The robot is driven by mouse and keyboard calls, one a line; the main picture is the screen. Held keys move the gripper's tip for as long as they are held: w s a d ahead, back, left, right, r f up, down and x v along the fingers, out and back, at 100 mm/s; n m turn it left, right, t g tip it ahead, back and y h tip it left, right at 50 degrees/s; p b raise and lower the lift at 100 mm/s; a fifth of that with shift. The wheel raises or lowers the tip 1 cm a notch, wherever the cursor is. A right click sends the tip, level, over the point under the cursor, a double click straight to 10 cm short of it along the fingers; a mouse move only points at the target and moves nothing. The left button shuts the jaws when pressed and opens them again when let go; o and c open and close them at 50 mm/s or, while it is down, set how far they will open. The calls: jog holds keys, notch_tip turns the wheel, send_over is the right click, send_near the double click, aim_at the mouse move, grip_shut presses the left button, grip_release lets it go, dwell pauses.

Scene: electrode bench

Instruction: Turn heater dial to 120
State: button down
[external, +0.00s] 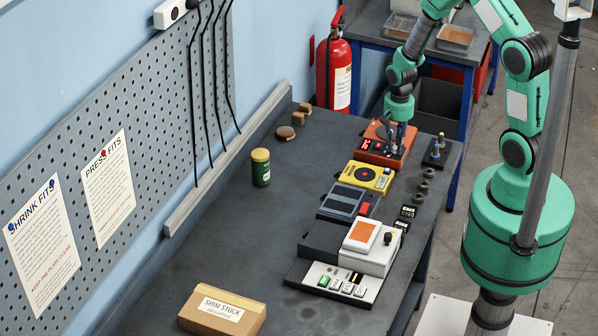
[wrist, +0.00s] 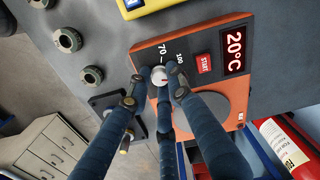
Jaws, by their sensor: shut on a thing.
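The heater (external: 372,157) is an orange-red box at the far end of the bench. In the wrist view the heater (wrist: 202,38) has a round plate, a red START button (wrist: 204,63) and a display (wrist: 234,52) reading 20°C. Its pale round dial (wrist: 159,74) sits beside the printed marks 70 and 100. My gripper (wrist: 155,84) is over the dial, with fingertips on either side, shut on it. A small red mark shows on the dial; I cannot tell its exact setting. In the external view my gripper (external: 397,139) reaches down and hides the dial.
A yellow device (external: 370,177) stands near the heater. A dark stand with pegs (external: 435,152) is close on the right, and several dark rings (external: 424,186) lie nearby. A red extinguisher (external: 333,75) stands behind the bench.

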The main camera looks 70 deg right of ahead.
aim_at(395, 147)
jog(key=shift+m, duration=0.3)
jog(key=c, duration=1.6)
grip_release()
jog(key=shift+o, duration=0.2)
jog(key=shift+r, duration=0.15)
notch_tip(395, 147, up, 12)
